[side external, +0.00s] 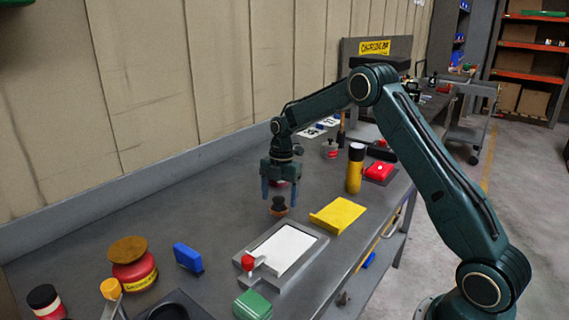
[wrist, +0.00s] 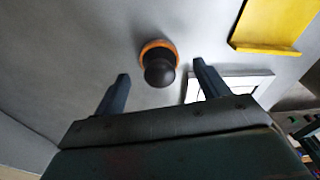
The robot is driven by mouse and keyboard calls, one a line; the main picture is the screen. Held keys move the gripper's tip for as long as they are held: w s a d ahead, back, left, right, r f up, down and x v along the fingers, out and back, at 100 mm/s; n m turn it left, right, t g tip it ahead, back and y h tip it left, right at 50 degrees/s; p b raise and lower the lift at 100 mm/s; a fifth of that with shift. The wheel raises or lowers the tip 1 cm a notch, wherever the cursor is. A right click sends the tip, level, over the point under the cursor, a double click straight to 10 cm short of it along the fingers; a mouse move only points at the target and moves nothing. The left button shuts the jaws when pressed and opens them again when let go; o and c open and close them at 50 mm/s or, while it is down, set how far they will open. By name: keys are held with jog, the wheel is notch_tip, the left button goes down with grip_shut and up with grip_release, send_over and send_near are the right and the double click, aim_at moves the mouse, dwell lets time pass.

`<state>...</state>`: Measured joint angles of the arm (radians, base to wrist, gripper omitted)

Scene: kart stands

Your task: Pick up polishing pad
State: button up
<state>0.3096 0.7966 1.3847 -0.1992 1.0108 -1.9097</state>
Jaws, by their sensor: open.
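The polishing pad, which I take to be the round orange piece with a black knob on top (side external: 278,207), stands on the grey bench. In the wrist view the pad (wrist: 158,65) lies beyond the two fingertips, with its knob between their lines. My gripper (side external: 279,193) is open and empty, pointing down just above the pad. Its fingers stand apart on either side of the knob, and I see no contact.
A yellow bent plate (side external: 338,215) and a grey framed white panel (side external: 284,248) lie close by. A blue block (side external: 188,257), a green block (side external: 253,304) and a red tin (side external: 134,274) stand nearer the camera. A yellow-black bottle (side external: 355,168) stands behind. Bench left of the pad is clear.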

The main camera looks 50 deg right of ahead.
jog(key=shift+a+f, duration=0.15)
jog(key=shift+f, duration=1.1)
jog(key=c, duration=1)
